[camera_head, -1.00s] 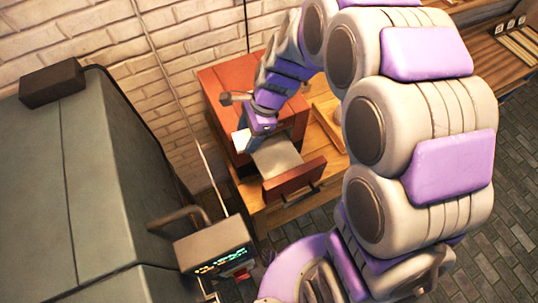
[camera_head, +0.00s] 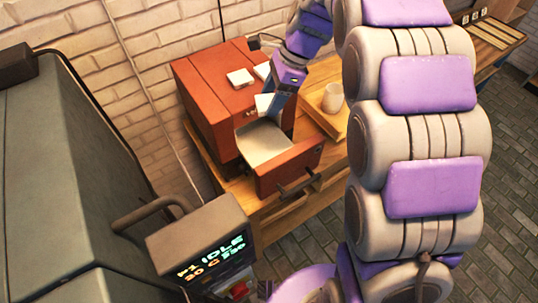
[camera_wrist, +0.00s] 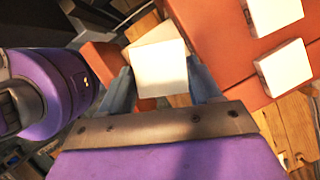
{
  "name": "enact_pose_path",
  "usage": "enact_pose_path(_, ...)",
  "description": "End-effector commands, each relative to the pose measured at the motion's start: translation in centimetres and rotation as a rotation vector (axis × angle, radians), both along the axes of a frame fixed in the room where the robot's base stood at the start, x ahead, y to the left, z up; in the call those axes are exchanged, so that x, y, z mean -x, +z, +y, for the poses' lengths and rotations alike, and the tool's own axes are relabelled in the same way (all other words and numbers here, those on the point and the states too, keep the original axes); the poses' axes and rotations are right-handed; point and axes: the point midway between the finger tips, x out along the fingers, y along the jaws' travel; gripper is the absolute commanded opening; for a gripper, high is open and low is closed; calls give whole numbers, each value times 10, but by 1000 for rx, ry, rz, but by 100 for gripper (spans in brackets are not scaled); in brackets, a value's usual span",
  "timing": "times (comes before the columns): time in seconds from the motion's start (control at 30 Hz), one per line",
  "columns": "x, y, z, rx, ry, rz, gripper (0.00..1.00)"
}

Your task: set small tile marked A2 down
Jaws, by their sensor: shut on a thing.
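My gripper (camera_wrist: 162,85) is shut on a small white square tile (camera_wrist: 160,67), held between its two fingers. No marking on the tile can be read. In the head view the held tile (camera_head: 263,104) is at the back of the open drawer (camera_head: 290,168) of a red-orange cabinet (camera_head: 207,100). The drawer has a pale, bare-looking bottom. I cannot tell how high the tile is above it. Two similar white tiles, one (camera_head: 240,77) left of the other (camera_head: 262,71), lie on the cabinet top. Both also show in the wrist view, upper (camera_wrist: 273,14) and lower (camera_wrist: 284,67).
The cabinet stands on a wooden table (camera_head: 240,190). A pale cup (camera_head: 333,98) stands on a wooden tray (camera_head: 318,112) to its right. A large grey machine (camera_head: 80,170) with a lit display (camera_head: 212,257) fills the left. A brick wall is behind.

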Motion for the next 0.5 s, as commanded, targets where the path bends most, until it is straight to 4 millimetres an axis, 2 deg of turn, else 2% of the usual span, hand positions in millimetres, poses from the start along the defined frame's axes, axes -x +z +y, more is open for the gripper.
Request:
enact_pose_path(0.17, 1, -31, -1, 1, -1, 8, 31)
enact_pose_path(0.5, 1, -113, 1, 2, 0, 6, 31)
